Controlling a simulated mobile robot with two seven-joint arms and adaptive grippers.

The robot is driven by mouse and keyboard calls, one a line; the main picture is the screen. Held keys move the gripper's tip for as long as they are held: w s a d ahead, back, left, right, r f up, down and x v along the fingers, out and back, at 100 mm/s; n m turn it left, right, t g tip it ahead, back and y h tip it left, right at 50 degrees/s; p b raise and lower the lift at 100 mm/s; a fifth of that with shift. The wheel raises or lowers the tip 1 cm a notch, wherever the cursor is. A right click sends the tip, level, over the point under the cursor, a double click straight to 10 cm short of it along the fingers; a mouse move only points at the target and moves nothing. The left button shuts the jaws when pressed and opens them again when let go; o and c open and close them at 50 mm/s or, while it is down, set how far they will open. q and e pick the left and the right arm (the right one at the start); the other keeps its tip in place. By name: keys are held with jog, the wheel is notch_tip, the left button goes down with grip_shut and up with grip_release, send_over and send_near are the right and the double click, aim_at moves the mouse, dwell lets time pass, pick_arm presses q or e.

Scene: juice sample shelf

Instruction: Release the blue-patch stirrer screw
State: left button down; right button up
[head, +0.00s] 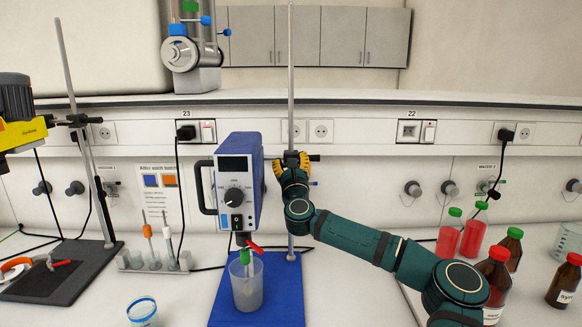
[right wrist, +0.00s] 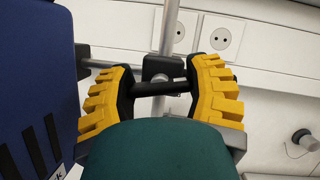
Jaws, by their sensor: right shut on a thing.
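The blue stirrer (head: 240,180) with a black knob hangs on a metal rod (head: 291,80) over a blue patch (head: 284,295). Its dark clamp screw (right wrist: 165,87) shows in the right wrist view as a black bar in front of the rod. My right gripper (head: 291,165) has yellow fingers, one on each side of the screw, and is shut on it. In the head view the gripper mostly hides the screw. A green-topped stirring part (head: 244,256) hangs below the stirrer into a clear beaker (head: 247,290). My left gripper is out of view.
A yellow stirrer (head: 18,115) hangs on another stand over a dark base (head: 60,270) at left. A holder with several stirring shafts (head: 150,262) stands between the stands. Red-capped bottles (head: 494,275) and red-filled vessels (head: 473,237) stand at right, near my right arm.

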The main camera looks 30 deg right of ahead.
jog(key=n+y, duration=0.1)
jog(key=n, duration=0.1)
jog(key=n+y+b, duration=0.1)
jog(key=n, duration=0.2)
jog(key=shift+f+y, duration=0.1)
jog(key=shift+y, duration=0.3)
jog(key=n+y, duration=0.2)
jog(key=n, duration=0.3)
jog(key=n+g+y, duration=0.1)
jog(key=n, duration=0.3)
jog(key=shift+n, duration=0.4)
jog(key=shift+n+g+y, duration=0.4)
jog(key=shift+n+g, duration=0.4)
jog(key=shift+n, duration=0.7)
jog(key=o, duration=1.2)
